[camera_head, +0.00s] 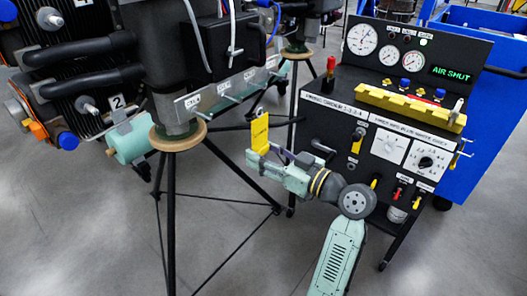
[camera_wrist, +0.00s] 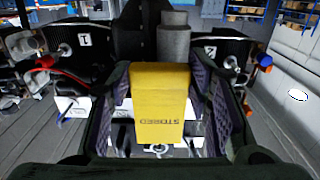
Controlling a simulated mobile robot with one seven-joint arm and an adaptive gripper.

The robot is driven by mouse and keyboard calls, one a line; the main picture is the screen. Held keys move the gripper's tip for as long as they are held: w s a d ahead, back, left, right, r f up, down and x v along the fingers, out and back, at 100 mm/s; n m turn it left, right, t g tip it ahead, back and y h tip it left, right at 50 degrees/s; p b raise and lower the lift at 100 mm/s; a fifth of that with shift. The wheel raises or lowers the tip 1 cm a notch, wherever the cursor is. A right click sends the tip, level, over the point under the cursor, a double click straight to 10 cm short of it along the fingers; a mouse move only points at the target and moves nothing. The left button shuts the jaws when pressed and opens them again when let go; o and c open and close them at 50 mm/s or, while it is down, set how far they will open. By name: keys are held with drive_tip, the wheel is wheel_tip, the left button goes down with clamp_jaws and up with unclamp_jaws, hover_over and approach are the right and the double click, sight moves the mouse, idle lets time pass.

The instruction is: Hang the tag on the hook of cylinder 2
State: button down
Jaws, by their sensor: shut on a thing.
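My gripper (camera_head: 272,152) is shut on a yellow tag (camera_head: 260,133) and holds it upright in the air, right of the engine stand. In the wrist view the tag (camera_wrist: 160,100) fills the gap between the purple finger pads, with upside-down dark lettering. A number 2 plate (camera_head: 117,102) marks a cylinder at the left of the head view; it also shows at upper right in the wrist view (camera_wrist: 210,50). A pale bar (camera_head: 213,93) with small labels and protruding hooks runs left of the tag, apart from it. Its label text is too small to read surely.
A black control panel (camera_head: 390,110) with gauges, a yellow rail and an "AIR SHUT" display stands close right of my gripper. The stand's wooden disc (camera_head: 178,135) and black tripod legs are at left. A blue cart (camera_head: 480,150) is behind the panel.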

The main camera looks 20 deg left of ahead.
drive_tip(key=shift+s+a+r, duration=0.1)
drive_tip(key=shift+a+r, duration=0.15)
drive_tip(key=shift+a, duration=0.1)
drive_tip(key=shift+p+x, duration=0.3)
drive_tip(key=shift+x, duration=1.1)
drive_tip(key=shift+b+x, duration=0.3)
drive_tip(key=shift+x, duration=0.45)
drive_tip(key=shift+a+b, duration=0.5)
drive_tip(key=shift+b, duration=0.25)
drive_tip(key=c, duration=0.7)
unclamp_jaws()
drive_tip(key=shift+f, duration=0.1)
drive_tip(key=shift+c, duration=0.2)
drive_tip(key=shift+o, duration=0.7)
